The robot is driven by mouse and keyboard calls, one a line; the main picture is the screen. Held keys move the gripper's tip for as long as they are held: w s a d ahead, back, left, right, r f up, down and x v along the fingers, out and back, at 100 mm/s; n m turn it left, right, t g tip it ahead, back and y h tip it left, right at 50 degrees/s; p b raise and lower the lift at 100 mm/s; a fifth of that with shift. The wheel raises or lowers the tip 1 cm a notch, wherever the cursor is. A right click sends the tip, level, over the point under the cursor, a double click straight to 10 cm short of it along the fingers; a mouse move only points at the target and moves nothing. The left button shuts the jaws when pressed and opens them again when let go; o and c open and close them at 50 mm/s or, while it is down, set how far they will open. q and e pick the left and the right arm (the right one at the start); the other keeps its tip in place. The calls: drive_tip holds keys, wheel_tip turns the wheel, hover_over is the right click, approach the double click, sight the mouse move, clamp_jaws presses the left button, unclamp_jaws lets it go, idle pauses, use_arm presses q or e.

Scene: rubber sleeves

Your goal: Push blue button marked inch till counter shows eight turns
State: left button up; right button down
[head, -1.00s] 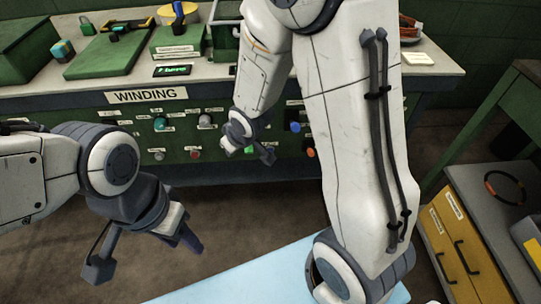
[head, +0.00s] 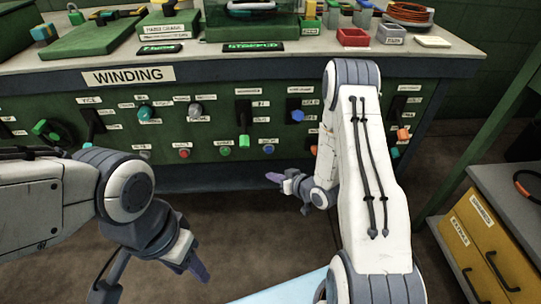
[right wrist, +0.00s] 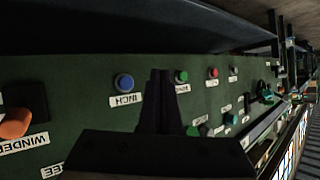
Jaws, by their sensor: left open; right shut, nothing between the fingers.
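The blue button (right wrist: 124,82) has an upside-down INCH label in the right wrist view. In the head view the blue button (head: 268,149) is in the bottom row of the green WINDING panel. My right gripper (head: 274,177) is shut and empty, in front of and below the button in the head view. In the right wrist view its fingertips (right wrist: 162,72) appear between the blue and green buttons, apart from the blue one. My left gripper (head: 200,271) is open and empty, low at the left. Green displays (head: 253,47) on the bench are too small to read clearly.
A green button (head: 225,151) and red button (head: 184,153) share the row. A blue knob (head: 297,116) and green lever (head: 244,141) sit above. A yellow-drawer cabinet (head: 475,240) stands right. Floor before the panel is open.

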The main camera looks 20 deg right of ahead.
sight(269, 150)
drive_tip(key=w+d, duration=0.2)
drive_tip(key=w, duration=0.6)
drive_tip(key=shift+w+d+b, duration=0.15)
drive_tip(key=shift+w+b, duration=0.1)
drive_tip(key=shift+b, duration=0.1)
idle(2.0)
drive_tip(key=shift+w+d, duration=0.15)
drive_tip(key=shift+w, duration=0.25)
drive_tip(key=shift+w+d, duration=0.1)
drive_tip(key=shift+w, duration=0.2)
idle(0.7)
drive_tip(key=shift+s+r, duration=0.1)
drive_tip(key=shift+s+a+p, duration=0.2)
drive_tip(key=shift+s+p, duration=0.15)
drive_tip(key=shift+s, duration=0.25)
